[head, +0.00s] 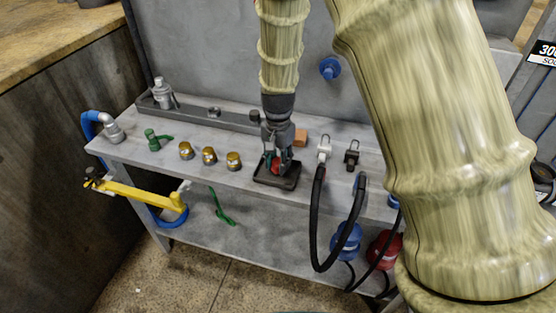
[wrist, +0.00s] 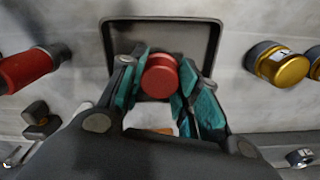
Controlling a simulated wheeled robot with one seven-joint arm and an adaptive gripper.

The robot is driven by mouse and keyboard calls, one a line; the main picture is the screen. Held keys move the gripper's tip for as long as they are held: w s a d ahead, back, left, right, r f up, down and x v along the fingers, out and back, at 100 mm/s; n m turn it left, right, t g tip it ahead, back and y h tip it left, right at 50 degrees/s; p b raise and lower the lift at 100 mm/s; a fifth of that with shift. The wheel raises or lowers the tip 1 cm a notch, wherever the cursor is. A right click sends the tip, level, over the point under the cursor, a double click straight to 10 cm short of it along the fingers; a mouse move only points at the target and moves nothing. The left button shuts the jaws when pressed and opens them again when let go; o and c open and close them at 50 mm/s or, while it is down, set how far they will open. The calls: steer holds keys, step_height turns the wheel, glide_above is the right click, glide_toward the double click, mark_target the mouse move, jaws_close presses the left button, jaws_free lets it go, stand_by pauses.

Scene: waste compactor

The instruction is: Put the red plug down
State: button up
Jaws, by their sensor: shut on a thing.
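The red plug (wrist: 160,76) is a round red piece between the two teal-padded fingers of my gripper (wrist: 160,90) in the wrist view. The fingers are shut on its sides. In the head view my gripper (head: 276,160) points down, and a little of the red plug (head: 275,168) shows between its fingers. The plug is over a shallow dark square tray (head: 290,184) on the grey bench. I cannot tell whether the plug touches the tray floor.
Several brass fittings (head: 208,155) stand left of the tray on the bench (head: 225,182). An orange block (head: 300,137), a white connector (head: 324,146) and a black connector (head: 352,154) are to the right. Black hoses (head: 319,215) hang over the front edge.

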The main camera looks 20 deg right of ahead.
mark_target(278, 161)
steer(key=shift+f, duration=0.2)
steer(key=shift+f, duration=0.1)
steer(key=o, duration=1.1)
step_height(278, 161, up, 12)
steer(key=shift+r+b, duration=0.15)
steer(key=shift+b, duration=0.8)
